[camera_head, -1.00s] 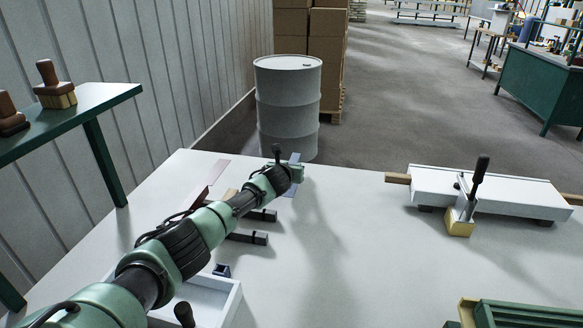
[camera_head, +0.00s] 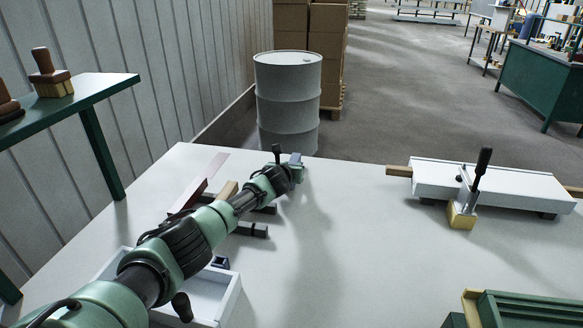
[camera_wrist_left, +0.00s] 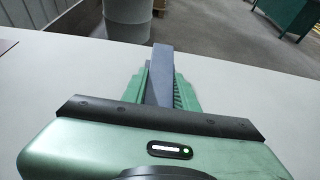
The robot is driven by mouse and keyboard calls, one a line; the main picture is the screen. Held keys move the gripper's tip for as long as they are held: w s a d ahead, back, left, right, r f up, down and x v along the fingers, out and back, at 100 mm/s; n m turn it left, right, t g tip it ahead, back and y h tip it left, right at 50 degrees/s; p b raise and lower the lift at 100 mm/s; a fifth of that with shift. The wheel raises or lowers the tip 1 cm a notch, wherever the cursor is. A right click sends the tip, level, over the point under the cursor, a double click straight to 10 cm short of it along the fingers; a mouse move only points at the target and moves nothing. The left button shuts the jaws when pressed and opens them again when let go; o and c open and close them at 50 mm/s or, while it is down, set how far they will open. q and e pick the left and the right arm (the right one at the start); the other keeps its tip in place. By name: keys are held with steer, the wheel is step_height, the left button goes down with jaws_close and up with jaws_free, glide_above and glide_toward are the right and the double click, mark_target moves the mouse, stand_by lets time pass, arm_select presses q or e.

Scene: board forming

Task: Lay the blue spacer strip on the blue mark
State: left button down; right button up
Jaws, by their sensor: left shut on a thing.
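The blue spacer strip (camera_wrist_left: 161,62) is between the fingers of my left gripper (camera_wrist_left: 160,88) in the left wrist view. It points away from me, beyond the fingertips, over the white table. In the head view the left gripper (camera_head: 295,168) is near the table's far edge, with a bit of the strip (camera_head: 297,158) showing at its tip. I cannot tell whether the strip touches the table. The blue mark cannot be made out; the gripper and strip may cover it. My right gripper is not in view.
A pinkish flat mark (camera_head: 217,162) lies left of the gripper. A red strip (camera_head: 187,196), a wooden piece (camera_head: 228,189) and dark bars (camera_head: 252,229) lie beside my arm. A white tray (camera_head: 228,298) is near. A white fixture with a clamp (camera_head: 490,188) stands right. The middle is clear.

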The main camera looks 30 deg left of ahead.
arm_select(q)
steer(key=shift+f, duration=0.2)
steer(key=c, duration=1)
jaws_free()
steer(key=shift+o, duration=0.3)
steer(key=shift+o, duration=1.3)
steer(key=shift+s+d+r, duration=0.1)
steer(key=shift+s+r, duration=0.15)
steer(key=shift+s, duration=0.2)
steer(key=p+v, duration=0.1)
steer(key=v, duration=0.4)
steer(key=shift+s+p, duration=0.15)
steer(key=shift+p, duration=0.2)
steer(key=shift+s+d+r, duration=0.2)
steer(key=shift+s, duration=0.45)
